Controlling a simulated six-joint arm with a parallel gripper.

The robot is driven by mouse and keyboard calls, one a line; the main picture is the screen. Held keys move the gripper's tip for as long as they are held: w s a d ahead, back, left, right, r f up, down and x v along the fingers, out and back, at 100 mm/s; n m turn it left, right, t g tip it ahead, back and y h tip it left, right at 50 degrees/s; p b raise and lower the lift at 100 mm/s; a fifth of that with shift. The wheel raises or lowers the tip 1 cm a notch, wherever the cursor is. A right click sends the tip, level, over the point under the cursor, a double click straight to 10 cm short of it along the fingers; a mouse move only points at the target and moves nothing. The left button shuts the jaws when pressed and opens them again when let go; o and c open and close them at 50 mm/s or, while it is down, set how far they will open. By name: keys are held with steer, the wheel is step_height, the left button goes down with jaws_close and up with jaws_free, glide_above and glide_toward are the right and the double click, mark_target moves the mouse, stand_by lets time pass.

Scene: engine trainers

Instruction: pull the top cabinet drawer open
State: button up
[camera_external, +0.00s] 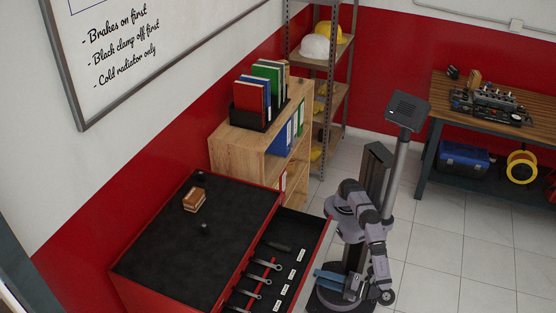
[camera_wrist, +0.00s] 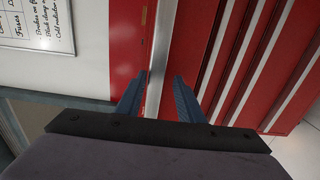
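The red cabinet (camera_external: 120,272) with a black top stands at the lower middle of the external view. Its top drawer (camera_external: 325,232) is pulled out, and its inside shows a row of wrenches (camera_external: 262,263) and other tools with white labels. My gripper (camera_external: 318,273), with blue fingers, is at the drawer's front side, low in the view. In the wrist view my gripper (camera_wrist: 161,76) is open, its two fingers apart on either side of a silver handle strip (camera_wrist: 160,50) on a red front. I cannot tell whether either finger touches the strip.
A wooden shelf (camera_external: 232,148) with binders stands behind the cabinet. A small brown block (camera_external: 194,199) lies on the cabinet top. A workbench (camera_external: 460,98) stands at the right, with a blue box (camera_external: 462,160) below. The tiled floor (camera_external: 440,240) is clear at the right.

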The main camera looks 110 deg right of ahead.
steer(key=shift+r, duration=0.3)
